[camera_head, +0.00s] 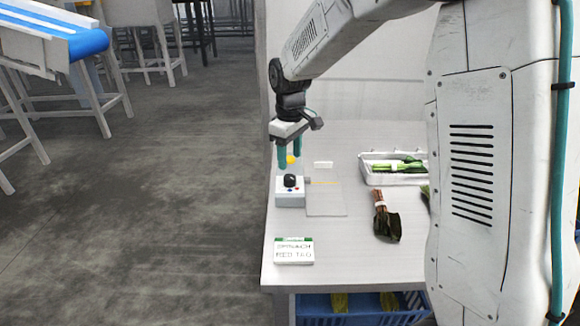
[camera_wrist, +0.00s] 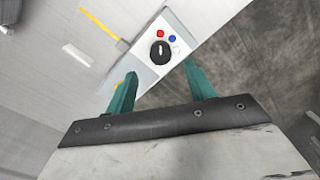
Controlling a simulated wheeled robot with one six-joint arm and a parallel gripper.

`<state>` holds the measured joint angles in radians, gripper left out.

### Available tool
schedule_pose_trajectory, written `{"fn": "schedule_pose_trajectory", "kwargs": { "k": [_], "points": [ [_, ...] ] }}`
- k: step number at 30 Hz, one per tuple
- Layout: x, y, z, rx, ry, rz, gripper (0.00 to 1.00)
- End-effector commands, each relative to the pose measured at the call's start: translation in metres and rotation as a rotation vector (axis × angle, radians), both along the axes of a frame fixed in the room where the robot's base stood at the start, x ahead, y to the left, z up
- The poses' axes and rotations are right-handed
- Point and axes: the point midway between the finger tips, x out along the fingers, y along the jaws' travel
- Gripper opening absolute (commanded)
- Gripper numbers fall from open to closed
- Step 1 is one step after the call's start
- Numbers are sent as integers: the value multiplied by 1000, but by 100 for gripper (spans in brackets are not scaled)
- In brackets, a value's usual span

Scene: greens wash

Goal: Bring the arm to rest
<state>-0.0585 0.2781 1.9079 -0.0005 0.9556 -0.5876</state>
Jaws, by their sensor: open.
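My gripper (camera_head: 290,156) hangs from my arm above the left edge of the white table (camera_head: 330,262), with its two teal fingers apart and nothing between them. In the wrist view my gripper (camera_wrist: 160,84) is also open and empty. Just below the fingers is a small white control box (camera_head: 290,198) with a black knob and red and blue buttons. The box also shows in the wrist view (camera_wrist: 158,38), just beyond the fingertips. A gap shows between the fingers and the box in the head view.
A dark leafy bunch (camera_head: 386,222) lies on the table. A white tray (camera_head: 380,181) of greens stands behind it. A spinach sign (camera_head: 294,251) stands near the front left. A yellow round thing (camera_head: 291,159) shows behind the fingers. A blue crate (camera_head: 345,308) is below. My arm hides the right side.

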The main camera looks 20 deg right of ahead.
Motion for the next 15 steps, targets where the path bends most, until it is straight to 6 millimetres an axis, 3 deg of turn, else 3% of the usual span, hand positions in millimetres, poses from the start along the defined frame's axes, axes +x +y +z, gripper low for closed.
{"fn": "schedule_pose_trajectory", "kwargs": {
  "k": [5,15],
  "points": [
    [0,0,13,1,-1,0,54],
    [0,0,13,0,0,0,54]
  ]
}}
